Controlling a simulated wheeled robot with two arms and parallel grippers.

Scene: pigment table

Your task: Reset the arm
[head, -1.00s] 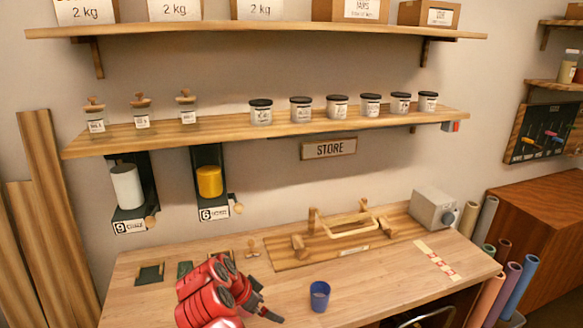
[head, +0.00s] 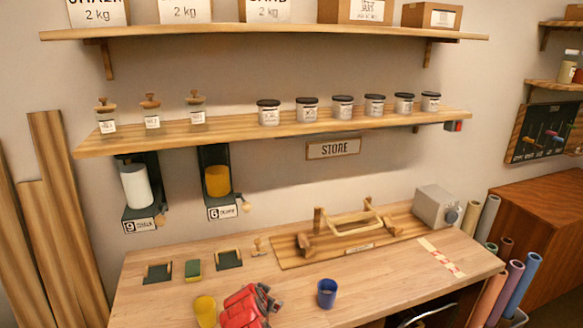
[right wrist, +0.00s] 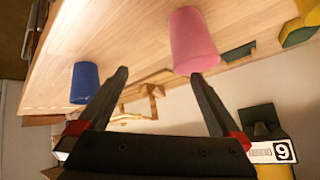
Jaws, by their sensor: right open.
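My right gripper (right wrist: 160,73) is open in the right wrist view, with nothing between its fingers. A pink cup (right wrist: 193,38) shows just past the tip of the finger on the picture's right; I cannot tell whether they touch. A blue cup (right wrist: 85,83) shows at the left, beyond the other finger. In the head view my red arm (head: 246,308) comes in at the bottom, over the table's front. The blue cup (head: 327,293) stands to its right and a yellow cup (head: 205,311) to its left. The pink cup cannot be made out there. My left gripper is not in view.
The wooden table (head: 385,292) holds a wooden rack (head: 290,262), a grey box (head: 436,207) and small dark holders (head: 157,272). A shelf (head: 240,136) with jars and two dispensers (head: 136,186) is on the wall. Rolled tubes (head: 515,275) stand at the right.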

